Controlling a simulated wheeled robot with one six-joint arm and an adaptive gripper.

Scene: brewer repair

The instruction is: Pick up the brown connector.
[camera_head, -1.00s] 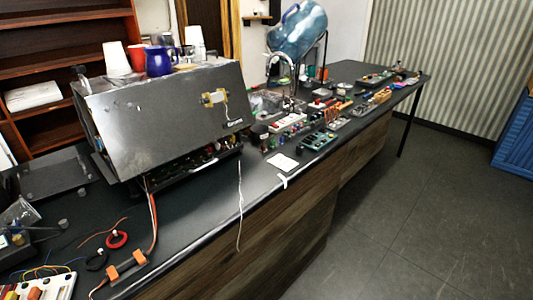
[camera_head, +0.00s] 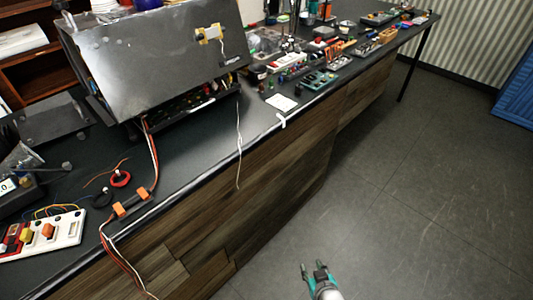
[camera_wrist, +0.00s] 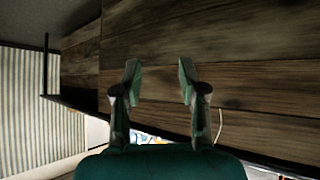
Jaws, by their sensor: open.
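I cannot pick out a clearly brown connector in either view. The nearest candidates are small red, yellow and orange blocks on a white board (camera_head: 66,232) at the lower left of the head view, on the dark counter. An orange-ended connector piece (camera_head: 130,203) with red and white wires lies by the counter's front edge. My gripper (camera_head: 313,270) is at the bottom of the head view, over the floor and away from the counter. In the wrist view my gripper (camera_wrist: 159,70) is open and empty, with the counter's wooden side behind it.
A tilted grey metal brewer housing (camera_head: 165,60) stands on the counter (camera_head: 195,150). Wires hang over the front edge. Many small parts and tools crowd the counter's far end. A white card (camera_head: 281,102) lies near the edge. The floor (camera_head: 420,180) at right is clear.

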